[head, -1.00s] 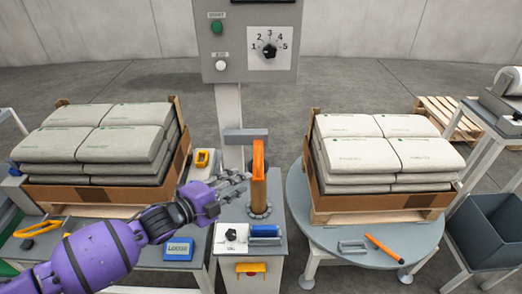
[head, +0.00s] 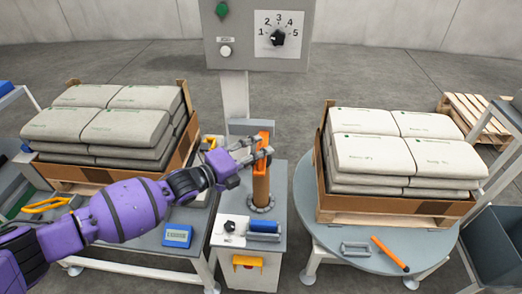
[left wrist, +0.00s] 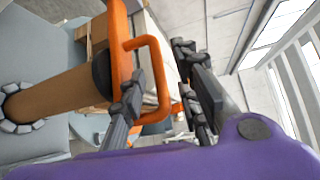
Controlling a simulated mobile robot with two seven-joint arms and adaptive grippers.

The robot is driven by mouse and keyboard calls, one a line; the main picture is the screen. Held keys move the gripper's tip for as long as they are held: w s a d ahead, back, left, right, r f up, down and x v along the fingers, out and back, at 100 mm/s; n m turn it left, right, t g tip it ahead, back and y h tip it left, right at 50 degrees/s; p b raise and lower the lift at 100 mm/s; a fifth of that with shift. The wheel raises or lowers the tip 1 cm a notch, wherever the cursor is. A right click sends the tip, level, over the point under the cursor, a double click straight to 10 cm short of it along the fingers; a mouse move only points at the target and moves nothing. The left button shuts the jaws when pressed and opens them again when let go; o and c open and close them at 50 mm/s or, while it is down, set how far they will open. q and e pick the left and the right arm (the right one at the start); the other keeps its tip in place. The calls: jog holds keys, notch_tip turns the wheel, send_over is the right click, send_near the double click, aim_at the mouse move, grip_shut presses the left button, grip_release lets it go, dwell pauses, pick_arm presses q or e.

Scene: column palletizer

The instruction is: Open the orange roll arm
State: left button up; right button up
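The orange roll arm (head: 264,137) stands upright against a tan roll (head: 261,187) on the small grey cabinet in the middle of the head view. In the left wrist view, the orange arm (left wrist: 119,45) carries a loop-shaped orange handle (left wrist: 163,75). My left gripper (head: 255,153) is at the handle. In the left wrist view, its dark fingers (left wrist: 160,82) are spread, one on each side of the handle's outer bar, with a gap visible. The fingers partly cover the handle in the head view. My right gripper is not in view.
A control box with a dial (head: 278,38) stands behind. Boxes of stacked bags stand left (head: 102,175) and right (head: 395,203), the right one on a round grey table (head: 335,248). A blue device (head: 177,236) lies below my left arm. A blue roller (head: 265,227) lies on the cabinet.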

pick_arm(q)
jog(key=shift+w+d+f, duration=0.1)
jog(key=shift+w+d, duration=0.4)
jog(key=shift+w, duration=0.05)
grip_shut()
